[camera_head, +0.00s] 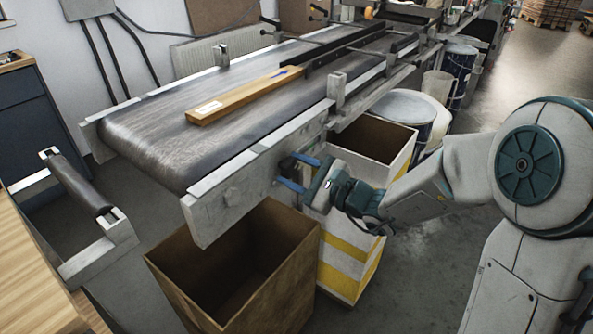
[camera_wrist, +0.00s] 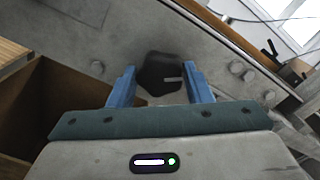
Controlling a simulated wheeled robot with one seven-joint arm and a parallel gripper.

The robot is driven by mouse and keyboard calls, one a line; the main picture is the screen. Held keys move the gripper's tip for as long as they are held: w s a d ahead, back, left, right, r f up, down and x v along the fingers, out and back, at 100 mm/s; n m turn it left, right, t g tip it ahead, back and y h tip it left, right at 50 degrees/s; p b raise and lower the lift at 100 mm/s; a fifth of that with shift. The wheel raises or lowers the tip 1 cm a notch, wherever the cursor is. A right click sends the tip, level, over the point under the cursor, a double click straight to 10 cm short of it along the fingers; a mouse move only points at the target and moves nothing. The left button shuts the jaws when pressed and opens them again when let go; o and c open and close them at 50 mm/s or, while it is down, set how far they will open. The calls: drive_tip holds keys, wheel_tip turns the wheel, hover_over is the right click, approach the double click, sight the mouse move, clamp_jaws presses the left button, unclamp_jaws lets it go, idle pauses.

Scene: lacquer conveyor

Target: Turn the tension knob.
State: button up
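The tension knob (camera_wrist: 160,74) is a dark, many-sided knob with a light line on its face, on the grey side plate of the conveyor. In the wrist view it sits between the tips of my gripper's two blue fingers (camera_wrist: 160,88), with one finger on either side. The fingers are apart, and a gap shows beside the knob. In the head view my gripper (camera_head: 288,174) reaches the conveyor's near side plate, and the knob (camera_head: 287,165) is a small dark shape, partly hidden by the fingers.
A wooden board (camera_head: 243,97) lies on the conveyor belt (camera_head: 165,130). An open brown box (camera_head: 165,262) stands below the side plate. A white and yellow box (camera_head: 345,262) stands beside my gripper. A roller (camera_head: 80,187) is at the left.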

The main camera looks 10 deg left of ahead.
drive_tip(key=c, duration=0.4)
drive_tip(key=shift+m, duration=0.3)
drive_tip(key=m+p, duration=0.4)
drive_tip(key=shift+r+m, duration=0.1)
drive_tip(key=shift+m, duration=0.3)
drive_tip(key=shift+m+p, duration=1.15)
drive_tip(key=shift+m, duration=0.05)
drive_tip(key=shift+f, duration=0.2)
drive_tip(key=o, duration=1)
drive_tip(key=shift+d, duration=0.1)
drive_tip(key=p+v, duration=0.1)
drive_tip(key=v, duration=1.2)
drive_tip(key=shift+s+d, duration=0.25)
drive_tip(key=shift+d, duration=0.1)
